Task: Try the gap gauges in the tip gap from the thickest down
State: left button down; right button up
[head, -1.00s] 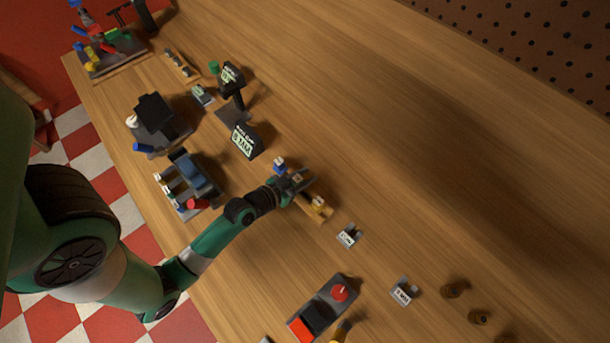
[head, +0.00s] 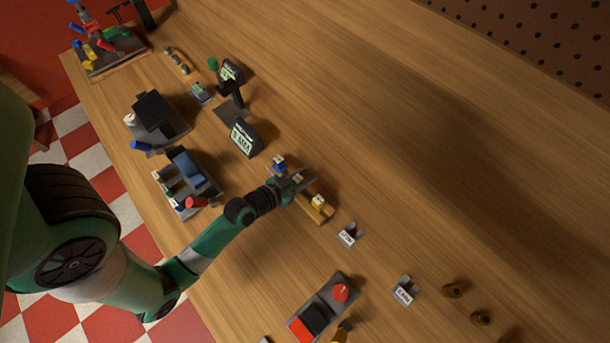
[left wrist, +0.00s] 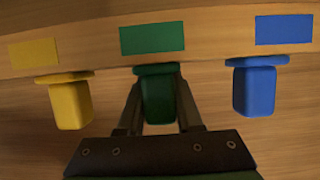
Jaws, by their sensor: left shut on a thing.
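In the left wrist view, a yellow gauge (left wrist: 70,103), a green gauge (left wrist: 160,98) and a blue gauge (left wrist: 254,88) sit side by side at a wooden rack (left wrist: 100,43) with matching colour patches. My left gripper (left wrist: 159,94) is shut on the green gauge's handle, with one finger on each side. In the head view, my left gripper (head: 302,181) is over the middle of the rack (head: 322,215). The blue gauge (head: 279,163) and yellow gauge (head: 319,201) show on either side of it. The green gauge is mostly hidden there. I cannot single out the tip gap.
A dark device with a blue part (head: 187,165) and a display (head: 243,138) stand left of the rack. A small labelled block (head: 349,235) lies to its right, and a box with a red knob (head: 340,292) stands nearer the front. The table's far middle is clear.

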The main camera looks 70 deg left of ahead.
pick_arm(q)
jog(key=c, duration=0.5)
grip_release()
jog(key=b+v, duration=0.2)
jog(key=v, duration=0.8)
jog(key=shift+s+f, duration=0.15)
jog(key=shift+s, duration=0.1)
jog(key=shift+s+d+r+b, duration=0.35)
jog(key=shift+s+r, duration=0.1)
jog(key=shift+r, duration=0.1)
